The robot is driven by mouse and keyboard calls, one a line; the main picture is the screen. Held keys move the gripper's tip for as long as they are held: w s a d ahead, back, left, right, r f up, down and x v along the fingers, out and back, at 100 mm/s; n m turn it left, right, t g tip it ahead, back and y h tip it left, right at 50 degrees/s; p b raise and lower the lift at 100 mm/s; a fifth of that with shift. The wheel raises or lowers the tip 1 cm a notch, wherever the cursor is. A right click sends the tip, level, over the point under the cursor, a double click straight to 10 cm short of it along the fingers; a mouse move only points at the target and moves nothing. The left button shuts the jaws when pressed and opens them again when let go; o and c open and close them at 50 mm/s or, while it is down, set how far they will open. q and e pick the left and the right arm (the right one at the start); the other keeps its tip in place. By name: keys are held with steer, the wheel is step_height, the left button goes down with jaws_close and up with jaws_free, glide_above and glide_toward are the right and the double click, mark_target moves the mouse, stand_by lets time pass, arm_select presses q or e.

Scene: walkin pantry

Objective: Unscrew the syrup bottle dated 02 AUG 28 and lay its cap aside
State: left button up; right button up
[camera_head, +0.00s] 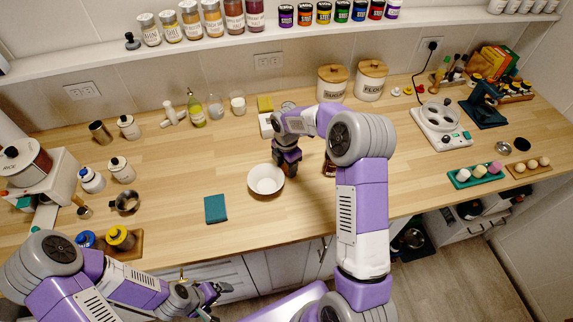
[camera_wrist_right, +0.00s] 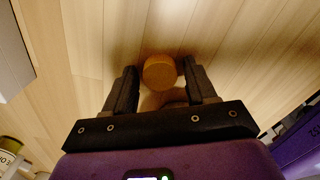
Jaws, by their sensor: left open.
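A dark brown item (camera_head: 329,168), perhaps a bottle, shows partly behind my right arm. No date can be read, so I cannot tell which thing is the bottle dated 02 AUG 28. My left gripper (camera_head: 212,291) is open and empty in front of the counter's edge.
A white bowl (camera_head: 266,179) and a teal cloth (camera_head: 215,208) lie near the middle. A hot plate (camera_head: 440,125) is at right. Worktop right of the arm is largely clear.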

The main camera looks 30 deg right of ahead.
mark_target(287, 168)
steer(key=shift+o, duration=0.2)
steer(key=shift+r, duration=0.15)
steer(key=shift+r, duration=0.3)
step_height(287, 168, up, 12)
steer(key=p, duration=0.1)
steer(key=shift+f+p, duration=0.2)
steer(key=shift+p, duration=0.1)
steer(key=shift+s+f, duration=0.1)
